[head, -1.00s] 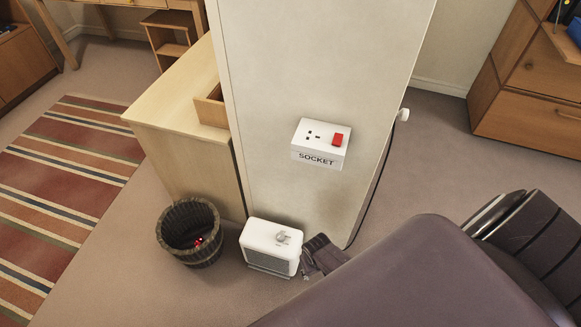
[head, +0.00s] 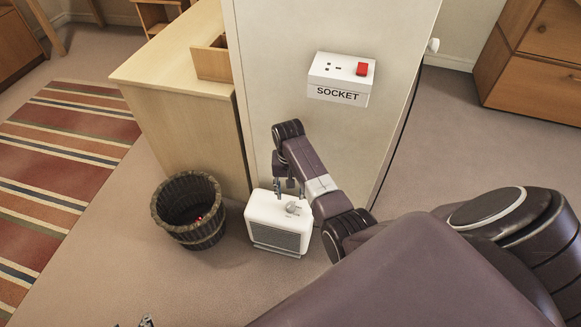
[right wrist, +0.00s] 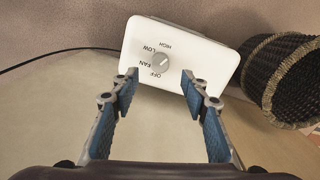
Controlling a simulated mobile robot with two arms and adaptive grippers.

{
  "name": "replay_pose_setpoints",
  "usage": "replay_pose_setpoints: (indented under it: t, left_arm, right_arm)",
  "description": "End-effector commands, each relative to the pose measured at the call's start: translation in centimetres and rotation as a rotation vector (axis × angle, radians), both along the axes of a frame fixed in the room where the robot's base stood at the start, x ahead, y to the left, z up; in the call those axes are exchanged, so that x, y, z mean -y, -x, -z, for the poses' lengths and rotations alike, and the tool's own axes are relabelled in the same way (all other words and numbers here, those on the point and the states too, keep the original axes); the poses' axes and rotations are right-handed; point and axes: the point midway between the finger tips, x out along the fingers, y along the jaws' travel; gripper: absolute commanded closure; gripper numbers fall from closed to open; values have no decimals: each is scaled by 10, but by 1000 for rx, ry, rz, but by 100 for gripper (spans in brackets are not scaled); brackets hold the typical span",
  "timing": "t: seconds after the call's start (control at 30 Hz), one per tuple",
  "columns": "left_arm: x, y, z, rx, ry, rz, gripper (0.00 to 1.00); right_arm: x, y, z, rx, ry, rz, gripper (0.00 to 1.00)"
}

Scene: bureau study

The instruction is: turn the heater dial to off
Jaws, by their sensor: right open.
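The white heater (head: 278,224) stands on the floor against the pale panel. Its grey dial (head: 293,208) is on the top face. In the right wrist view the dial (right wrist: 160,60) has OFF, FAN, LOW and HIGH printed around it; I cannot tell surely which one it points to. My right gripper (head: 285,187) is above the heater's top, beside the dial in the picture. In the right wrist view its two blue-padded fingers (right wrist: 160,77) are apart and empty, with the dial beyond the gap between their tips. Only small tips of my left gripper (head: 135,323) show at the bottom edge.
A dark woven basket (head: 190,211) with something red inside stands close left of the heater. A box labelled SOCKET (head: 338,92) with a red switch sticks out from the panel above. A wooden cabinet (head: 182,110) stands behind the basket. Striped rug (head: 62,165) at left.

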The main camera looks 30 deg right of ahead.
Motion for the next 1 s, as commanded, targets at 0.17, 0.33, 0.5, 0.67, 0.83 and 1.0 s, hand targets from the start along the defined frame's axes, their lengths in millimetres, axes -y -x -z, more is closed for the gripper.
replay_pose_setpoints:
  t: [0.17,0.33,0.5,0.67,0.83,1.0]
  left_arm:
    - [10,-29,-15,134,29,11,60]
    - [20,-57,-36,277,61,21,60]
    - [29,-79,-62,419,94,31,60]
    - [37,-96,-88,554,125,41,60]
    - [44,-109,-117,689,157,48,60]
    - [49,-116,-140,788,182,54,60]
  right_arm:
    - [0,0,15,-1,1,-1,58]
    - [0,1,28,-1,1,-1,58]
    - [0,1,40,-1,0,-2,58]
    - [1,1,51,1,1,-2,58]
    - [1,1,62,-1,1,-2,58]
    - [1,1,69,1,1,-2,58]
